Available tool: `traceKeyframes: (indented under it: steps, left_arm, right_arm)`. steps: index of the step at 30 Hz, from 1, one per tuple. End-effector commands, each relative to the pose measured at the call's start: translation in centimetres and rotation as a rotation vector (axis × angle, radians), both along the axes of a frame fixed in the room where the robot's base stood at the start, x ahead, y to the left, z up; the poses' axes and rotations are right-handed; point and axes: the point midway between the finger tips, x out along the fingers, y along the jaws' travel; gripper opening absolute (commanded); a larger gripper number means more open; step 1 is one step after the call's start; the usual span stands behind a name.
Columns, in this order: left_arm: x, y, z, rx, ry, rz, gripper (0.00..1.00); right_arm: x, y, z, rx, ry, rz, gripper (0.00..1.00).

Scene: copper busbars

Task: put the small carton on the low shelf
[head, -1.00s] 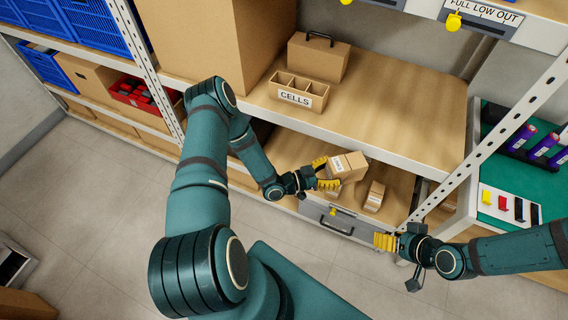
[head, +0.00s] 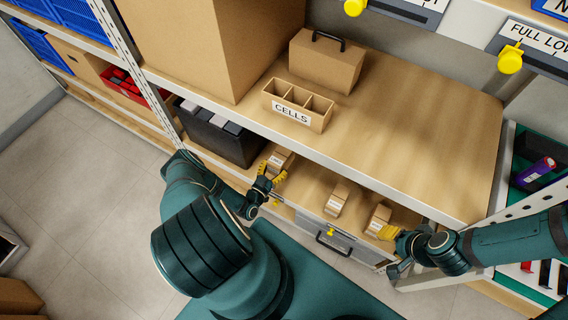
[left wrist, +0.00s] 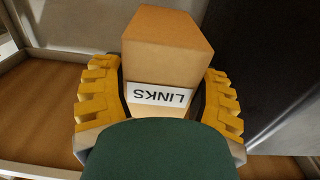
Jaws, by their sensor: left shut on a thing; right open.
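The small carton (head: 281,158), brown with a white label, is in my left gripper (head: 271,173) at the left end of the low shelf (head: 308,186). In the left wrist view the carton (left wrist: 166,52) reads LINKS and sits between the two yellow fingers (left wrist: 165,100), which are shut on it. Whether its base touches the shelf board cannot be told. My right gripper (head: 389,232) is open and empty near the shelf's right front edge, overlapping a carton in the view.
Two similar cartons stand on the low shelf, a middle one (head: 337,198) and a right one (head: 378,218). A black bin (head: 220,134) is left of the held carton. The upper board (head: 400,135) overhangs. A grey drawer (head: 328,235) is below.

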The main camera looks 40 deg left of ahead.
Motion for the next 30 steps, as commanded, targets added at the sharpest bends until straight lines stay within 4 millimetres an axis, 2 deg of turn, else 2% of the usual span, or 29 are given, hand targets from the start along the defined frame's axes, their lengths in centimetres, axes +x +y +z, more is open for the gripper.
traceKeyframes:
  steps: [9,16,21,24,30]
  left_arm:
    - [-0.4,0.4,-5.2,0.004,0.0,0.024,0.21]
    - [-0.4,0.4,-7.1,0.003,-0.001,0.023,0.21]
    - [-0.4,0.4,-9.8,0.004,-0.001,0.023,0.21]
    - [-0.4,0.5,-10.5,0.004,0.0,0.023,0.21]
    - [-0.4,0.4,-10.4,0.004,-0.001,0.022,0.21]
  right_arm:
    - [0.2,-0.2,-2.3,-0.006,0.003,-0.02,0.47]
    - [0.4,-0.2,-3.2,-0.006,-0.003,-0.02,0.47]
    - [0.7,-0.2,-4.6,-0.007,-0.009,-0.022,0.47]
    - [0.8,-0.2,-4.9,-0.008,-0.011,-0.021,0.47]
    - [0.8,-0.2,-4.8,-0.008,-0.012,-0.022,0.47]
